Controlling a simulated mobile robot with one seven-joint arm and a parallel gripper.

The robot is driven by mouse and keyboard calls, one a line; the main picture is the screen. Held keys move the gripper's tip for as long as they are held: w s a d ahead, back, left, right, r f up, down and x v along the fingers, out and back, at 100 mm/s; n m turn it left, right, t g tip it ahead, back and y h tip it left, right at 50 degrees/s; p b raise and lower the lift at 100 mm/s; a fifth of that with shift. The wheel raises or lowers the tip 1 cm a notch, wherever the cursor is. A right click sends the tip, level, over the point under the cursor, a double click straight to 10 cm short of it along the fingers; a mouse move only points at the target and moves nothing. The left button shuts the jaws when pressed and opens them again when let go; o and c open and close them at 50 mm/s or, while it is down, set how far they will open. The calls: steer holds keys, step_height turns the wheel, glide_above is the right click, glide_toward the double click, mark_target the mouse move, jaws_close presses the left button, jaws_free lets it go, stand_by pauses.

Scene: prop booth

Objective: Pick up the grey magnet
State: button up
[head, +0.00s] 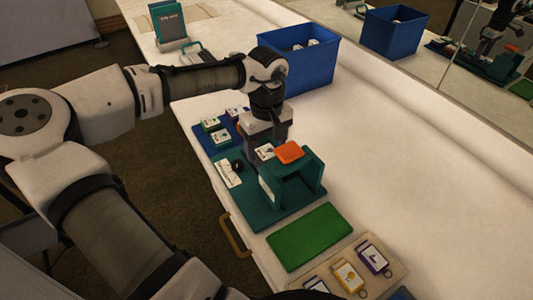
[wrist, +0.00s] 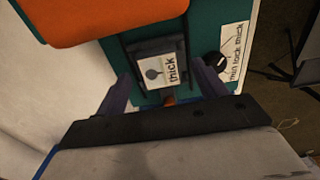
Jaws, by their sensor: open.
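My gripper (wrist: 164,78) is open, with one finger on each side of a small dark grey block (wrist: 152,47) that bears a white card (wrist: 163,74) reading "thick". I cannot tell for sure whether this block is the grey magnet. The card lies between the fingers, with gaps visible at its sides. In the head view my gripper (head: 274,138) points down over the teal stand (head: 280,193), and its fingertips are mostly hidden. The card also shows there (head: 265,152), left of the orange pad (head: 289,151).
Blue tray (head: 205,148) with cards, green mat (head: 310,237) and card board (head: 388,280) lie around the stand. A blue bin (head: 307,72) stands behind. The white table is clear at right.

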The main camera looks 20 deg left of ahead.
steer(key=shift+f, duration=0.75)
steer(key=c, duration=1.2)
steer(key=shift+o, duration=0.2)
steer(key=shift+r, duration=0.1)
